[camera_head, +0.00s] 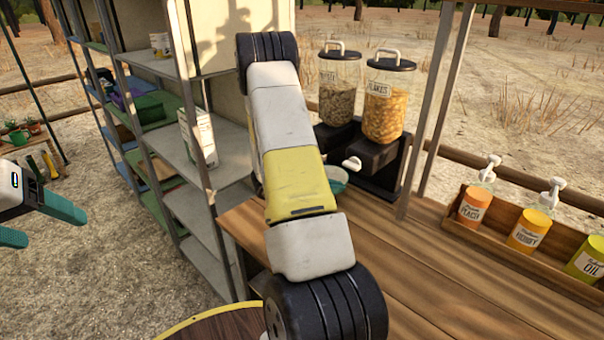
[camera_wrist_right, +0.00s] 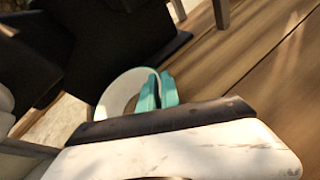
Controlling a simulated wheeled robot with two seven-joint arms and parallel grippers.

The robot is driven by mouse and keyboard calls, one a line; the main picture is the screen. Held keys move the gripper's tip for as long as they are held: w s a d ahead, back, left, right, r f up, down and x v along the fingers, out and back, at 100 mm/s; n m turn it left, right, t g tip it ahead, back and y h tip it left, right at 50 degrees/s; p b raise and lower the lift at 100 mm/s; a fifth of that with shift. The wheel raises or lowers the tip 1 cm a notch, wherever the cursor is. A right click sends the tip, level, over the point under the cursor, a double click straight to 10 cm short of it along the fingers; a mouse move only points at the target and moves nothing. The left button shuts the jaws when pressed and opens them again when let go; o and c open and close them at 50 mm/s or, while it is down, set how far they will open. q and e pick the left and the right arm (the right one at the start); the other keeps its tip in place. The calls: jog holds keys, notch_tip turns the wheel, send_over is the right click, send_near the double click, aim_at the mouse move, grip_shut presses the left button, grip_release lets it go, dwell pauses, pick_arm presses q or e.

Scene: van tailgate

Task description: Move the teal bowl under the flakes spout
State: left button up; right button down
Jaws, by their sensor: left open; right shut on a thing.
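The teal bowl (camera_head: 337,179) shows partly behind my right arm, low in front of the cereal dispenser. In the right wrist view the bowl (camera_wrist_right: 118,92) shows its pale inside, and the teal fingers of my right gripper (camera_wrist_right: 157,91) are shut on its rim. In the head view the right gripper is hidden behind its own arm. The flakes jar (camera_head: 389,103) is the right one of two on the black dispenser base (camera_head: 384,158). I cannot make out its spout clearly. My left gripper (camera_head: 38,222) is open and empty at the far left.
The other dispenser jar (camera_head: 339,88) stands left of the flakes. A wooden rack (camera_head: 507,248) with several pump bottles is on the counter's right. A metal shelf (camera_head: 190,150) stands left of the counter. The counter (camera_head: 440,290) is bare in front.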

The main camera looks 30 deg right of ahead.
jog(key=shift+s+d, duration=0.55)
jog(key=shift+s, duration=1.4)
jog(key=shift+s+d, duration=0.55)
jog(key=shift+s, duration=1.45)
jog(key=shift+s+d, duration=0.55)
jog(key=shift+s, duration=1.4)
jog(key=c, duration=1.5)
grip_release()
jog(key=shift+v, duration=4)
